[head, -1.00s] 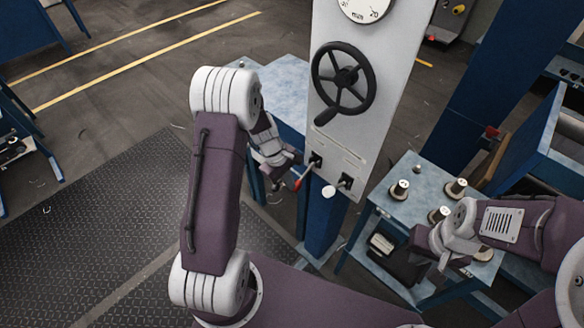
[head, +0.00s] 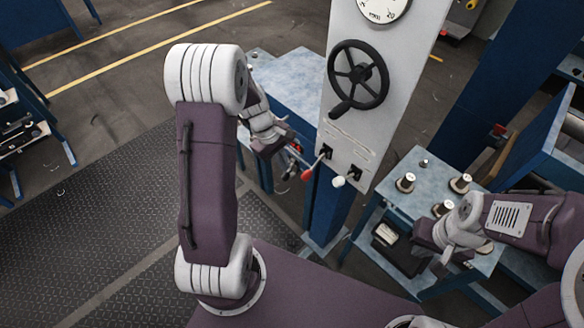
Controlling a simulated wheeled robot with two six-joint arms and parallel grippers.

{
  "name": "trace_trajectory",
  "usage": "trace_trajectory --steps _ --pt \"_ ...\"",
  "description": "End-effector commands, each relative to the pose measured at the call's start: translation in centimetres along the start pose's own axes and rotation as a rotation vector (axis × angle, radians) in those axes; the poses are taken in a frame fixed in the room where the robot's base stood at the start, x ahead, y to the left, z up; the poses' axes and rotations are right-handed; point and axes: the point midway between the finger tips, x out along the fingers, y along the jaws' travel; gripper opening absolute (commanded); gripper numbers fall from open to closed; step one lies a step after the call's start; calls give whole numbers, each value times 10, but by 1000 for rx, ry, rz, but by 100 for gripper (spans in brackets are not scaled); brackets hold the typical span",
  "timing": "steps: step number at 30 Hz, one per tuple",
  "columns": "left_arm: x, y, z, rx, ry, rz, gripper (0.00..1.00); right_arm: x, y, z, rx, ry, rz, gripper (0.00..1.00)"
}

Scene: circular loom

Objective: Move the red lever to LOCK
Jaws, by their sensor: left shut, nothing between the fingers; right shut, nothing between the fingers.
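The red lever (head: 306,175) has a red knob on a thin rod, which comes out of the left slot low on the white panel (head: 345,115). Its knob hangs down and to the left of the slot. My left gripper (head: 297,153) is shut and empty, just up and left of the red knob, with a gap showing between them; its fingertips are small and partly hard to make out. A lever with a white knob (head: 338,181) sits in the slot to the right. My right gripper (head: 445,255) is shut and empty, over the right side table. Slot labels are too small to read.
A black handwheel (head: 358,75) and a dial (head: 383,8) are above the levers. The right side table (head: 405,165) carries several spools (head: 406,182). A blue table (head: 290,85) stands behind my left gripper. Open floor (head: 110,220) lies to the left.

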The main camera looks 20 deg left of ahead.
Motion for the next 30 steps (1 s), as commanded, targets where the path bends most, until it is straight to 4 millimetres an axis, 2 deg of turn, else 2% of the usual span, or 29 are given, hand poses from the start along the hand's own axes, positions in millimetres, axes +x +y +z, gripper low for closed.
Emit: trace_trajectory --steps 4,9,25,28,29,30 --pt "-24 -8 -1 0 2 2 0 2 0 0 0 0 0 0" --pt "-36 -13 0 0 0 0 0 2 0 0 0 1 0 0" --pt "-37 -13 0 1 -1 -1 0 2 0 0 0 1 0 0" --pt "-40 0 13 57 7 8 0 4 0 0 0 1 0 0" --pt "-43 6 24 93 11 14 0 5 0 0 0 1 0 0" --pt "-45 7 45 154 11 5 0 6 0 0 0 1 0 0"
